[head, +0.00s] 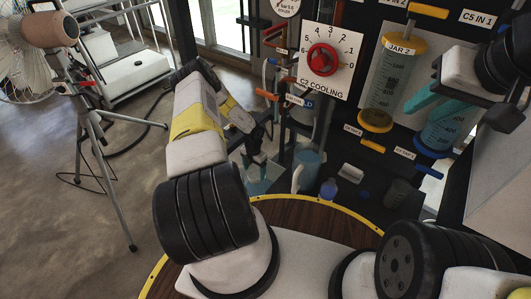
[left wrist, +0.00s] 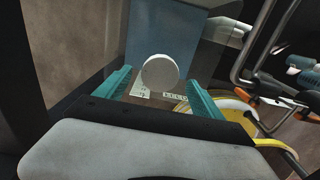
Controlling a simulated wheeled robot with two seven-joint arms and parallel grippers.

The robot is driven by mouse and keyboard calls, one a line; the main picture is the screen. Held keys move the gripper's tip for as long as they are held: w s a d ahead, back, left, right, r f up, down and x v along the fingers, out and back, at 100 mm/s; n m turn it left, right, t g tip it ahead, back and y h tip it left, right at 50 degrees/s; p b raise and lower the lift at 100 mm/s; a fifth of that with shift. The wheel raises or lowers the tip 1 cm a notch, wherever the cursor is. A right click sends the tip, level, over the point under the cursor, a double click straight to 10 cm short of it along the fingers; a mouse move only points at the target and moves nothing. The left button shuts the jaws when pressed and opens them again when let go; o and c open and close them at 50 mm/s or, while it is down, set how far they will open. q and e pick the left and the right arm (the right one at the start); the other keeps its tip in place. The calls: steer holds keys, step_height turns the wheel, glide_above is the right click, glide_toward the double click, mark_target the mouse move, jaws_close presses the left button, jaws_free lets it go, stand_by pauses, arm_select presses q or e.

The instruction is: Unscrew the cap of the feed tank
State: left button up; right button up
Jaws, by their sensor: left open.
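In the left wrist view, a round pale cap (left wrist: 160,72) lies between the two teal fingers of my left gripper (left wrist: 160,84). The fingers are open, one on each side of the cap, and I cannot tell whether they touch it. A blue-grey surface (left wrist: 165,30) lies behind the cap; I cannot tell whether it is the feed tank. In the head view my left gripper (head: 257,158) points down over a teal-blue vessel (head: 262,181), and the cap is hidden there. My right gripper (head: 418,108) is at the right, its teal fingers in front of the jars; its opening is unclear.
A panel with a red cooling dial (head: 322,58) and the yellow-lidded jar 2 (head: 394,72) stand behind. A clear jug (head: 306,168) and a small blue-capped bottle (head: 328,190) are right of my left gripper. A fan on a tripod (head: 48,30) stands at the left.

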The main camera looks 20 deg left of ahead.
mark_target(255, 175)
arm_select(q)
steer(key=shift+f, duration=2)
jaws_close()
steer(key=n, duration=0.6)
steer(key=shift+n, duration=0.4)
steer(key=n, duration=1.3)
steer(key=shift+r, duration=0.1)
steer(key=n, duration=0.5)
